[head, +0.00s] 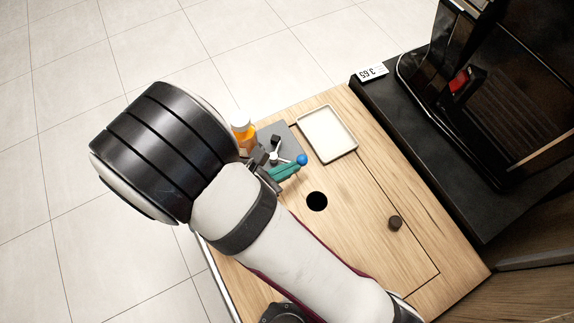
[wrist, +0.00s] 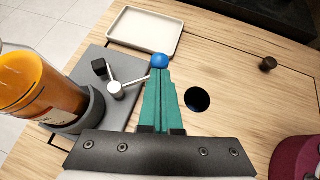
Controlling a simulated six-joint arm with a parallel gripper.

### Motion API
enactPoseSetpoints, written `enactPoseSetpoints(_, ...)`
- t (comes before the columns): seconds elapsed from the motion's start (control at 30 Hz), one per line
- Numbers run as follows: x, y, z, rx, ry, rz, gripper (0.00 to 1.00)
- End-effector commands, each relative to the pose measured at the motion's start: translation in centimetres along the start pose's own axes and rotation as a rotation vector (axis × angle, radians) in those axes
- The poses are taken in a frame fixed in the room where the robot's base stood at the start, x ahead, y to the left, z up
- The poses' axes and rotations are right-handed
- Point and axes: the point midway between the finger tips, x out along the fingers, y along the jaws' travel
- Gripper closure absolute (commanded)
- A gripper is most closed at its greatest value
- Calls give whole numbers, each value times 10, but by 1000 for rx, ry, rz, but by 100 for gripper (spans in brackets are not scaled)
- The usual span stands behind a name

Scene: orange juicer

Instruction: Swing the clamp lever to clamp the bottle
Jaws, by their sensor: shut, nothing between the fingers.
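In the head view the bottle (head: 243,130) is partly hidden by my arm. The clamp lever has a pale pivot (wrist: 117,91), a thin metal rod and a blue ball knob (wrist: 160,60). The knob also shows in the head view (head: 302,159). My gripper (wrist: 160,74) has teal fingers, shut and empty, with their tips right at the knob. I cannot tell whether they touch it. A black block (wrist: 99,67) sits beside the pivot.
A white tray (head: 354,148) lies behind the clamp plate (head: 291,134). A round hole (head: 317,201) and a dark knob (head: 395,223) are in the wooden top to the right. A black machine (head: 500,90) stands at the far right.

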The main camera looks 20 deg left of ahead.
Motion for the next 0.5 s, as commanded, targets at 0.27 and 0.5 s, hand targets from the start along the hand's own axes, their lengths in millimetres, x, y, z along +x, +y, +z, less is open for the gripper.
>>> enactPoseSetpoints(0.27, 2, 0, 2, 1, 0, -1, 100)
enactPoseSetpoints(0.5, 4, -1, 3, 1, 0, -1, 100)
